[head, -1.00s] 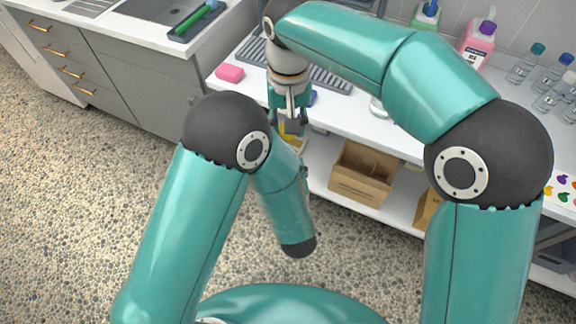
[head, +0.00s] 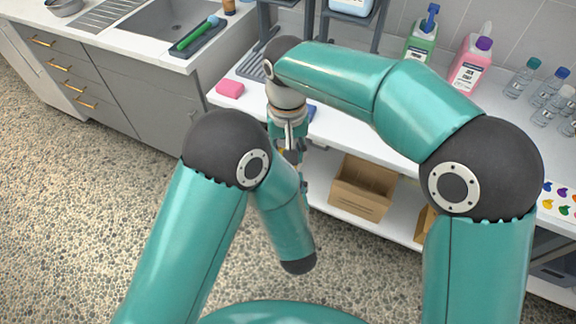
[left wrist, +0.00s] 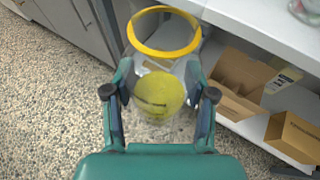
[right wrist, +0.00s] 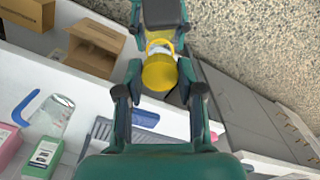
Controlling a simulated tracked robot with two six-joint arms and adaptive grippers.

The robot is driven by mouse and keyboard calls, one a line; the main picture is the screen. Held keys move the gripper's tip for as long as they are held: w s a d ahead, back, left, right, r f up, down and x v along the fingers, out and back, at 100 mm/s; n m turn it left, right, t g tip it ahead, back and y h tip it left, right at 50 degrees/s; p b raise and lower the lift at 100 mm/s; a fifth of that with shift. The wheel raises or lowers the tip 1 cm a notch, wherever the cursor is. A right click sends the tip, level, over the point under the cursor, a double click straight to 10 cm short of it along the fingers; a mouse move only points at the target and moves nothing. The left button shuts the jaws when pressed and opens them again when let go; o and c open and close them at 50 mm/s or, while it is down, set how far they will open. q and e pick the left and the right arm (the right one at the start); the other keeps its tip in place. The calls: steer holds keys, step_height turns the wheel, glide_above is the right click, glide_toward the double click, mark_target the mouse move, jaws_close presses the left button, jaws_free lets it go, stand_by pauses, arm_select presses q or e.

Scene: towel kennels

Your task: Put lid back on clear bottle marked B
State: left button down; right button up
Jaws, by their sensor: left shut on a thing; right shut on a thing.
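My right gripper (head: 292,152) hangs at the front edge of the white bench, pointing down. In the right wrist view its fingers (right wrist: 160,84) are shut on a yellow cylindrical piece (right wrist: 159,75). My left gripper shows opposite it at the top (right wrist: 161,14). A yellow ring (left wrist: 136,36) shows just beyond, with something pale and clear between. No letter B is readable, so I cannot tell which part is bottle or lid. The head view mostly hides the left gripper.
Capped clear bottles (head: 553,87) stand at the bench's right. A pink sponge (head: 230,89) lies at the left end. A cardboard box (head: 362,187) sits on the lower shelf.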

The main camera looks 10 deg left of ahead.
steer(key=shift+f, duration=0.1)
steer(key=shift+f, duration=0.8)
steer(key=shift+f, duration=0.6)
stand_by(0.3)
